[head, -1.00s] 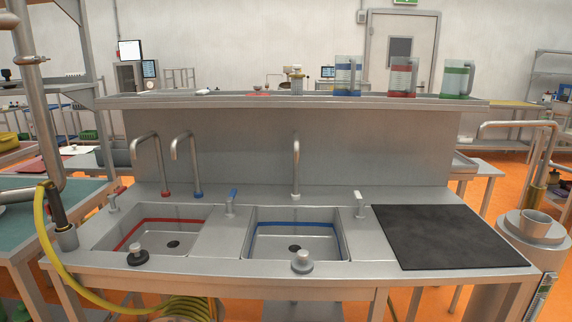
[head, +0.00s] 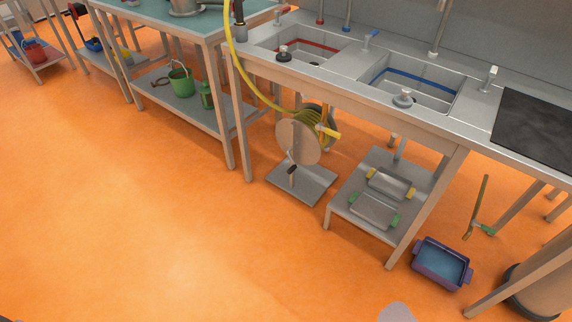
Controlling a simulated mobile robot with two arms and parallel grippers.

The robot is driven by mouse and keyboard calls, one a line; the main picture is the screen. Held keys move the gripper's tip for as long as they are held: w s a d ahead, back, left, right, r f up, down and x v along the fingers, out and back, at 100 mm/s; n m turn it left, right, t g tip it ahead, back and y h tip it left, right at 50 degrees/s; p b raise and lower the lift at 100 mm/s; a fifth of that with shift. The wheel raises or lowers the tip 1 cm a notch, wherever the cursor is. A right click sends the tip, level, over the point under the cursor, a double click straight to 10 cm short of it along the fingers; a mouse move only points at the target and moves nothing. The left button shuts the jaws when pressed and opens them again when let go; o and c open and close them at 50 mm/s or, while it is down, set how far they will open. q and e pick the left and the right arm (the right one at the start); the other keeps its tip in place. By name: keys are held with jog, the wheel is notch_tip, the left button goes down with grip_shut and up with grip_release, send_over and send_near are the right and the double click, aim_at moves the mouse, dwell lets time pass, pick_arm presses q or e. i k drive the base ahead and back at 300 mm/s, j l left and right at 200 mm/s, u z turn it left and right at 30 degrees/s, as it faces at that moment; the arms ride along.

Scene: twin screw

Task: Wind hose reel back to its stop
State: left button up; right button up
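The hose reel (head: 297,143) stands below the sink counter, to the left of the low shelf. A yellow handle-like part (head: 329,132) sticks out at the reel's right side. A small dark knob (head: 292,169) shows low in front of the disc. Neither of my grippers shows in the head view.
The sink counter (head: 345,86) is above the reel, its legs on either side. A low shelf (head: 346,215) with two metal trays stands right of it. A purple basin (head: 441,265) is on the floor at right. The orange floor (head: 190,240) in front is clear.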

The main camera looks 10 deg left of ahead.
aim_at(309, 149)
jog(key=k+u, duration=0.1)
jog(key=i+j+z, duration=0.85)
jog(key=i, duration=0.05)
